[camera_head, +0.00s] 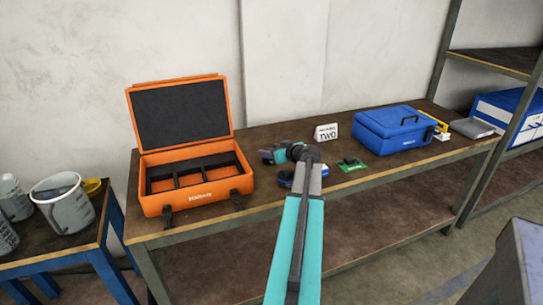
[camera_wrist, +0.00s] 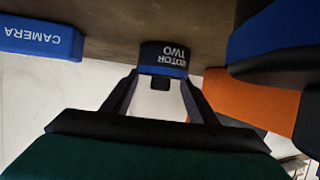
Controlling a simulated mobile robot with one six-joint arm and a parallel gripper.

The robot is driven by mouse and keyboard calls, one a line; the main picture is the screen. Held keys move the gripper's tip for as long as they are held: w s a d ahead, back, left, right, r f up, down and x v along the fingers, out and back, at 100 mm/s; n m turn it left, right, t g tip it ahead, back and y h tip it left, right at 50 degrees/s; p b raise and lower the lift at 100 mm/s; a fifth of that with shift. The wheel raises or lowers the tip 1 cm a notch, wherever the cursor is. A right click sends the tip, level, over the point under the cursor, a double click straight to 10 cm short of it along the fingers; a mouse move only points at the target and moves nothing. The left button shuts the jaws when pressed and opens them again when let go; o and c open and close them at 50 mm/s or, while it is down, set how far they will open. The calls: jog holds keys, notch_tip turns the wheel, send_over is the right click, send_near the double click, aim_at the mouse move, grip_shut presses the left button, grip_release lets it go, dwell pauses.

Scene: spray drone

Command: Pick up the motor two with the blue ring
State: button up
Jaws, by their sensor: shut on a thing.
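Motor two (camera_wrist: 165,57), a dark cylinder with a blue ring and white "MOTOR TWO" lettering, sits at the top middle of the wrist view, upside down in that picture. My gripper (camera_wrist: 161,76) is shut on it, with one dark finger at each side. I cannot tell whether the motor rests on the table or is lifted. In the head view my gripper (camera_head: 267,156) is small and dark, just right of the orange case, and the motor cannot be clearly made out there.
The open orange case (camera_head: 197,197) with empty compartments stands left on the table (camera_head: 400,172). A "TWO" card (camera_head: 326,132), a green circuit board (camera_head: 351,164) and a blue case (camera_head: 392,130) are to the right. A blue "CAMERA" block (camera_wrist: 40,38) shows in the wrist view.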

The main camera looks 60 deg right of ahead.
aim_at(271, 149)
jog(key=shift+r, duration=0.2)
jog(key=shift+r+b, duration=0.5)
jog(key=shift+r, duration=4.4)
